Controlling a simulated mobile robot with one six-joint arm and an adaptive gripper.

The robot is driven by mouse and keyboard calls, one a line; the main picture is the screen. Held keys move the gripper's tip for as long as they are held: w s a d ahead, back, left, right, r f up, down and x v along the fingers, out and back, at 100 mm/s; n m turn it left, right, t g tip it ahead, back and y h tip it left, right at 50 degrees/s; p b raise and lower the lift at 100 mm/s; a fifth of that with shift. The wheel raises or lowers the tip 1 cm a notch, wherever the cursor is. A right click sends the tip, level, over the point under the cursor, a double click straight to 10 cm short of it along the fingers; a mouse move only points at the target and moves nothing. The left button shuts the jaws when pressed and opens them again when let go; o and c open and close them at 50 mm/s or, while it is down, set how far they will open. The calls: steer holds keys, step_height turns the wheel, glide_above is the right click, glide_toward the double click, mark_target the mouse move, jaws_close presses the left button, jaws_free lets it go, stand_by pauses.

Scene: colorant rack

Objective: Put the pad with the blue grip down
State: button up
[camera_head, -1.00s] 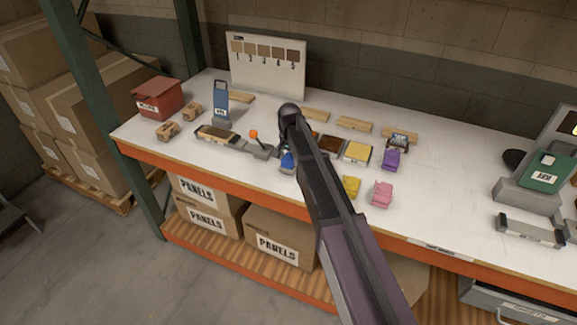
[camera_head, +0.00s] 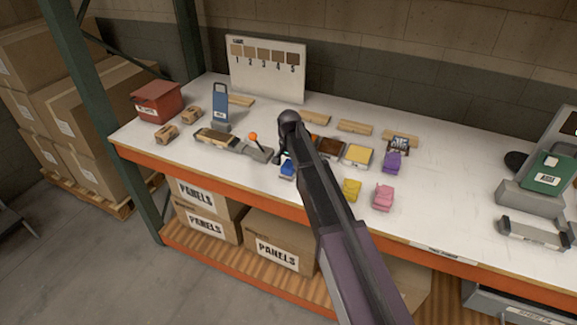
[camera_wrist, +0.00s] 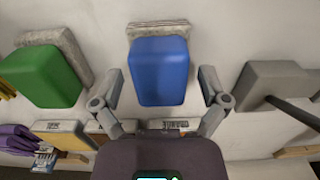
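The pad with the blue grip (camera_wrist: 159,72) is in the middle of the wrist view, its pale speckled base (camera_wrist: 157,29) showing beyond the grip. It appears to stand on the white tabletop, though contact underneath is hidden. In the head view the blue grip (camera_head: 287,169) shows low beside my arm, near the front of the bench. My gripper (camera_wrist: 160,87) is open, one finger on each side of the blue grip, with visible gaps to both. My arm hides part of this area in the head view.
A green-gripped pad (camera_wrist: 43,74) stands left in the wrist view, and a grey lever device (camera_wrist: 277,84) right. Yellow (camera_head: 351,190), pink (camera_head: 383,198) and purple (camera_head: 392,162) pieces stand nearby in the head view.

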mark_target(289, 164)
steer(key=shift+r, duration=0.2)
stand_by(0.3)
step_height(289, 164, up, 12)
steer(key=p, duration=1.2)
steer(key=shift+s+d, duration=0.1)
stand_by(0.8)
steer(key=s+d+n, duration=0.4)
steer(key=s+d, duration=1.8)
steer(key=s, duration=0.3)
steer(key=shift+s+d, duration=0.3)
steer(key=shift+s, duration=0.05)
